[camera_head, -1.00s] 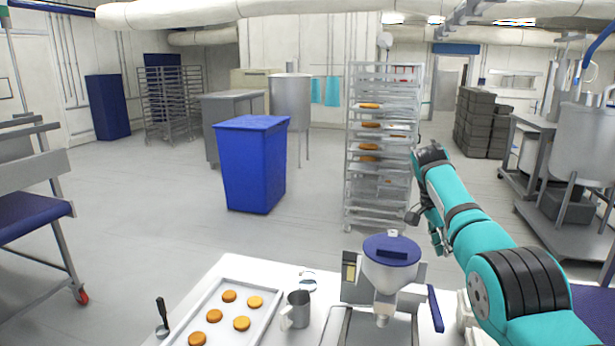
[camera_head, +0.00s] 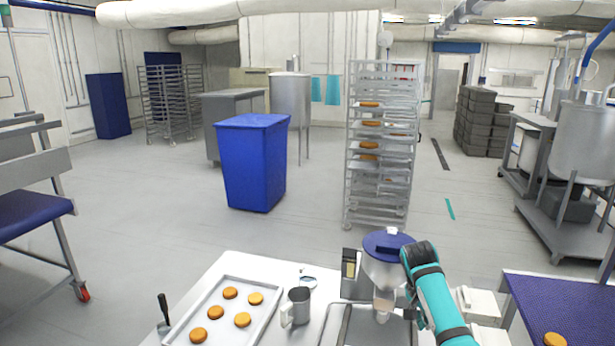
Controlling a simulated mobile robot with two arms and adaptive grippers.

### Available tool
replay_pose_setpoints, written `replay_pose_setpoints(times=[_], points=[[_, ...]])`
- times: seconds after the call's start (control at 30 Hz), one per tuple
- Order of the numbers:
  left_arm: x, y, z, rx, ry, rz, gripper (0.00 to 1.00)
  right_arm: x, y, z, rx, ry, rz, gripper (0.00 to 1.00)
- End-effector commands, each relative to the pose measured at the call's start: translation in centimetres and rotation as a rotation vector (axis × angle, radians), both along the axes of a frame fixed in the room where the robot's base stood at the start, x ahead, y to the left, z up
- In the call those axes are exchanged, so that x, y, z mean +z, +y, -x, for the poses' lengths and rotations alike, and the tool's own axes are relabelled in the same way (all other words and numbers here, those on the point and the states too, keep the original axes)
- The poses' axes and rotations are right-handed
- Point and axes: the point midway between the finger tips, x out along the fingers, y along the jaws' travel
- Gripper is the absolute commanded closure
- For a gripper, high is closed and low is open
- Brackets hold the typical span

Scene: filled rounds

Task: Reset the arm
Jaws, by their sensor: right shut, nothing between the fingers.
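My right arm, teal and black, comes up from the bottom right. Its black wrist is bent over beside the depositor (camera_head: 383,268), a pale hopper with a blue lid on the worktable. My right gripper (camera_head: 409,303) hangs below the wrist, just right of the hopper's nozzle. It is small and partly hidden by the arm; it is shut and empty. Whether it touches the depositor I cannot tell. My left gripper is out of view.
A baking tray (camera_head: 265,318) with several golden rounds lies on the worktable. A metal jug (camera_head: 297,307) stands between tray and depositor. A blue surface (camera_head: 560,300) with one round is at right. A blue bin (camera_head: 252,165) and tray rack (camera_head: 377,215) stand beyond.

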Motion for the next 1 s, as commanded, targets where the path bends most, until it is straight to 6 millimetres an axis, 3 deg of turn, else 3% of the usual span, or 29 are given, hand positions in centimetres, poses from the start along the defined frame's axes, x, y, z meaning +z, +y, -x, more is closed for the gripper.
replay_pose_setpoints(times=[0.03, 0.2, 0.3, 0.4, 0.5, 0.6, 0.8, 1.0], points=[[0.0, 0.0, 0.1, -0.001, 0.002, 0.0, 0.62, -3.2, 0.5, 2.1, 0.071, 0.016, -0.002, 1.0], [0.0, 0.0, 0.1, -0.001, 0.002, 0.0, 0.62, -10.3, 2.3, 9.7, 0.34, 0.033, -0.01, 1.0], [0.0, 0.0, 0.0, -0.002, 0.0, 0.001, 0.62, -12.9, 3.4, 15.2, 0.498, 0.039, -0.013, 1.0], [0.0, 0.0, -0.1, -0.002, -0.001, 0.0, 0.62, -14.2, 4.5, 21.1, 0.652, 0.04, -0.016, 1.0], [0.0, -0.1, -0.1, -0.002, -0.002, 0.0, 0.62, -14.3, 5.5, 26.1, 0.78, 0.033, -0.017, 1.0], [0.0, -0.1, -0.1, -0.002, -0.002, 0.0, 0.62, -13.8, 6.2, 29.8, 0.875, 0.027, -0.018, 1.0], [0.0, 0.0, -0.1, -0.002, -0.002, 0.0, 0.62, -12.1, 7.1, 35.1, 1.008, 0.015, -0.017, 1.0], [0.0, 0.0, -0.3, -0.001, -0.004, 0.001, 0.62, -10.2, 7.8, 38.9, 1.102, 0.002, -0.013, 1.0]])
